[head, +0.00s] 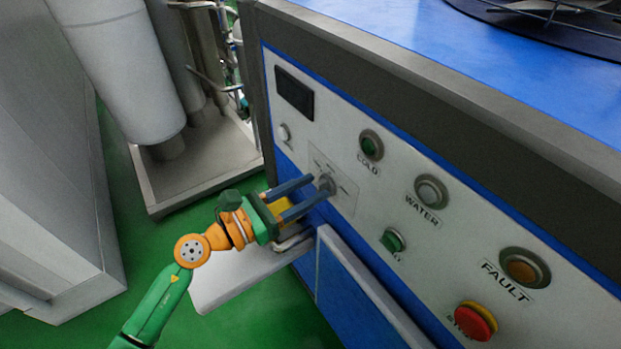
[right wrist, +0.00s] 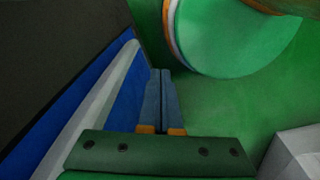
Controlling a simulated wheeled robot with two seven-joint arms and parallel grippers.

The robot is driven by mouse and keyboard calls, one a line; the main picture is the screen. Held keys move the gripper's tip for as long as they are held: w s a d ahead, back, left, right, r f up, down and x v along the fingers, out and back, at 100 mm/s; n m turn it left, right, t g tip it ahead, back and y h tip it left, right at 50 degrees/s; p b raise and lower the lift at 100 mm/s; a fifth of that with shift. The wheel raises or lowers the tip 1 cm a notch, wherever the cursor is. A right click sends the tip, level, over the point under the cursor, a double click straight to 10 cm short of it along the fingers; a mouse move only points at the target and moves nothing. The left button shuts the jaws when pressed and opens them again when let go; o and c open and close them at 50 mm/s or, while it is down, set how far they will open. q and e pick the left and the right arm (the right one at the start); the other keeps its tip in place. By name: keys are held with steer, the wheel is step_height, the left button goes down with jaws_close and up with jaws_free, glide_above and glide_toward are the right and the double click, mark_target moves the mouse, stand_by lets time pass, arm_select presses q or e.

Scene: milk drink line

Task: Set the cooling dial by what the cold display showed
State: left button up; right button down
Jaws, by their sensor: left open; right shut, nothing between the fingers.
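The cooling dial (head: 326,184) is a small grey knob on a marked plate (head: 346,196) on the white control panel. My left gripper (head: 318,188) is open, with its two blue fingers reaching to the dial, one on the upper side and one on the lower side. I cannot tell whether the fingers touch it. The dial's pointer setting is too small to read. A dark display (head: 294,93) at the panel's upper left shows no readable figures. In the right wrist view my right gripper (right wrist: 160,72) is shut and empty, beside the blue cabinet side.
The panel also carries a green COLD lamp (head: 371,145), a grey WATER lamp (head: 430,191), a green switch (head: 392,240), an orange FAULT lamp (head: 525,268) and a red stop button (head: 476,321). A blue door (head: 360,290) stands out below the dial. Green floor lies to the left.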

arm_select(q)
steer(key=shift+w+d+f, duration=0.1)
steer(key=shift+w+d, duration=0.25)
steer(key=shift+w, duration=0.1)
steer(key=shift+s, duration=0.1)
jaws_close()
